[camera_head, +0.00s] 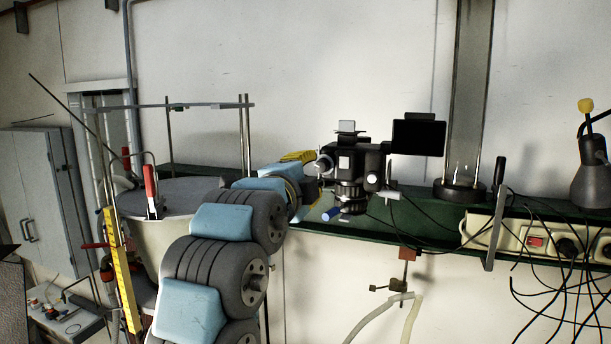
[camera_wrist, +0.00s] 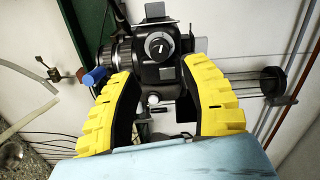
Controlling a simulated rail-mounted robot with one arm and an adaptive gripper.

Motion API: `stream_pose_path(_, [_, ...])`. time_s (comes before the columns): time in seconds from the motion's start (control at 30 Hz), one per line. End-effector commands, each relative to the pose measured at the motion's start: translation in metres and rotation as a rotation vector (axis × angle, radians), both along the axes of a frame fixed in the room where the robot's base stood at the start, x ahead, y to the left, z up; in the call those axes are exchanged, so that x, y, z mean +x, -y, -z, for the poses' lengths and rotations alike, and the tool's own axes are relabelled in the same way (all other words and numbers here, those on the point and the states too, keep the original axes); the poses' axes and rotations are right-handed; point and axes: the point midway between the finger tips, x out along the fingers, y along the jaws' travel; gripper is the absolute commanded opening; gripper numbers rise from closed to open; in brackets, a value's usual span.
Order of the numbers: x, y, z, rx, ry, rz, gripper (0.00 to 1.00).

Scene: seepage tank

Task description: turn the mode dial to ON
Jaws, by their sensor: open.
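The mode dial (camera_wrist: 158,46) is a round silver-rimmed knob with a white mark on its dark face, on the side of a black camera (camera_wrist: 178,72). The dial is ahead of my fingertips, slightly beyond the gap between them. My gripper (camera_wrist: 156,70) is open and empty, with one yellow finger on each side of the gap. In the head view the camera (camera_head: 357,170) stands at the green rail, and my gripper (camera_head: 304,168) is at its left side. The dial is not clearly visible there. I cannot read any label by the dial.
A black screen (camera_head: 418,137) sticks out at the camera's right. A green rail (camera_head: 425,232) runs below, with a clear upright tube (camera_head: 470,90) and a power strip (camera_head: 535,238) with loose cables to the right. A blue-ended part (camera_wrist: 94,76) lies close to my left finger in the wrist view.

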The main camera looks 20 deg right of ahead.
Motion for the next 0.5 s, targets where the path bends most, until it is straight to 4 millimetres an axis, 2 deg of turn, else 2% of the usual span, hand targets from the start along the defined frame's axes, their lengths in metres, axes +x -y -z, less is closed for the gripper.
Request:
stream_pose_path(0.43, [0.027,0.025,-0.001,0.0,-0.003,0.001,0.46])
stream_pose_path(0.5, [0.031,0.028,0.004,0.001,-0.002,0.0,0.46])
